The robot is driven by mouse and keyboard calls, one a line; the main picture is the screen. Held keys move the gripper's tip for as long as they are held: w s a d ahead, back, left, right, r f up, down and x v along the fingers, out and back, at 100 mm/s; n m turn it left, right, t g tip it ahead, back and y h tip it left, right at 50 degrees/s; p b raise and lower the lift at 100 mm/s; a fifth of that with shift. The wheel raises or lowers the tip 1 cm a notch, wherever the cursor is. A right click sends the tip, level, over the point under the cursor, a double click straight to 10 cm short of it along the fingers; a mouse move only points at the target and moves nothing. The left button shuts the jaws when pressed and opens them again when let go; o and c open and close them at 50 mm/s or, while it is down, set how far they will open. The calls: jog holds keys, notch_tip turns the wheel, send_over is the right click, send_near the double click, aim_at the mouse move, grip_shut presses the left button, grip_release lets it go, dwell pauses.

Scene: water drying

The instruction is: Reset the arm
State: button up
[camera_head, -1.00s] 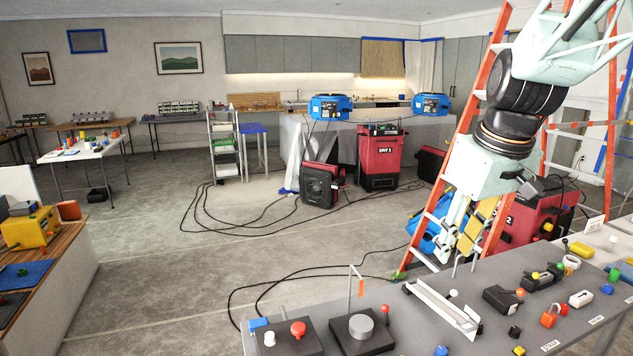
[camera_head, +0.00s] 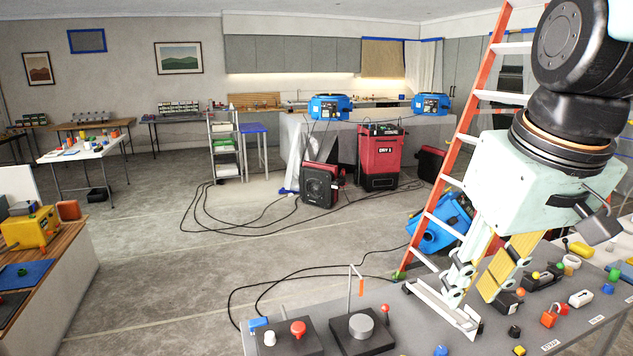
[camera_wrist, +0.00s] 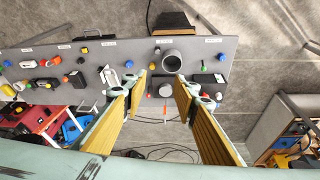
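My gripper (camera_head: 478,290) hangs fingers-down at the right of the head view, in front of the orange ladder and over the grey table in that picture. The wrist view shows its two yellow-padded fingers (camera_wrist: 162,86) spread apart with nothing held between them. The grey table (camera_wrist: 220,50) lies beyond the fingertips, with a clear gap that I cannot measure. A dark block with a round grey knob (camera_wrist: 166,90) shows between the fingertips. My wrist and arm links fill the upper right of the head view.
The grey table (camera_head: 420,335) bears several small items, including a red-knobbed control (camera_head: 298,328), a grey-knobbed block (camera_head: 361,325) and a white rail (camera_head: 440,305). An orange ladder (camera_head: 463,135) stands behind my arm. Black cables (camera_head: 250,225) cross the floor. Open floor lies left of the table.

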jog(key=s+a+f+m, duration=0.1)
jog(key=s, duration=1.2)
jog(key=shift+s+a+f+m, duration=0.3)
jog(key=shift+s+a+m, duration=0.05)
jog(key=shift+s+m, duration=0.05)
jog(key=shift+d, duration=0.1)
